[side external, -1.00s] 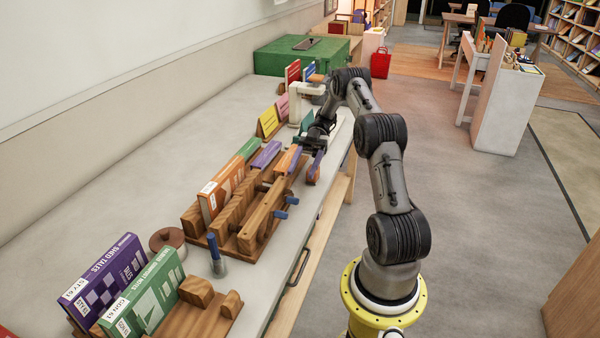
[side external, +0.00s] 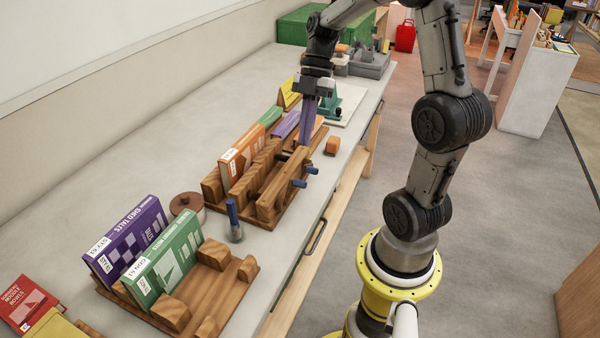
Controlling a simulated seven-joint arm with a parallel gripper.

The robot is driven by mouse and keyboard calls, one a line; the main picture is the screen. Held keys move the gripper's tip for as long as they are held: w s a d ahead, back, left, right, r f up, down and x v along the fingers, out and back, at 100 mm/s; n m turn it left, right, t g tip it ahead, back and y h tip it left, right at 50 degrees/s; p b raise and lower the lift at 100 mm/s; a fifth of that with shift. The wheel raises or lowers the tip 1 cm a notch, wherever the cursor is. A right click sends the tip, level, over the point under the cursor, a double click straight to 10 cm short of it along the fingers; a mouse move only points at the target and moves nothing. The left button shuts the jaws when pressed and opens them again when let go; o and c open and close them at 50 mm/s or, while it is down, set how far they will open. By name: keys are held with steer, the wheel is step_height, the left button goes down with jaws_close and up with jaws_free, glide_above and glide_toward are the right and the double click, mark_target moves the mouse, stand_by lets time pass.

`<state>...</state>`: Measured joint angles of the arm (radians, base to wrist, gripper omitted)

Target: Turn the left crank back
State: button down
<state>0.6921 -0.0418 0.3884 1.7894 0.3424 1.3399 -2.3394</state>
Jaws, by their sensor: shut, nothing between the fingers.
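A wooden rack (side external: 268,210) stands on the long grey table, holding an orange book (side external: 241,158), a green one (side external: 270,116) and a purple one (side external: 286,124). Two blue crank handles stick out from its right side: a nearer one (side external: 299,184) and a farther one (side external: 312,170). I cannot tell which is the left crank, nor their exact turn. My gripper (side external: 305,142) points down at the far end of the rack, beyond both handles. Its purple fingers are shut and empty. Whether the tips touch the rack is unclear.
A blue upright peg on a grey base (side external: 235,222) and a brown round piece (side external: 186,204) stand near the rack. A second wooden stand (side external: 213,254) holds books in front. An orange block (side external: 332,146) lies by the table edge. Grey fixtures (side external: 368,62) stand farther back.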

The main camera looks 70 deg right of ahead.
steer(key=a+r, duration=0.2)
glide_above(300, 182)
steer(key=a, duration=0.3)
step_height(300, 182, down, 9)
steer(key=shift+n, duration=0.3)
steer(key=shift+d+f, duration=1.4)
steer(key=shift+f, duration=0.05)
steer(key=shift+d, duration=0.1)
steer(key=shift+s+d+f, duration=0.1)
steer(key=shift+d+f, duration=0.45)
steer(key=shift+d, duration=0.25)
steer(key=shift+d+f, duration=0.55)
steer(key=shift+d, duration=0.25)
steer(key=shift+a+r, duration=0.1)
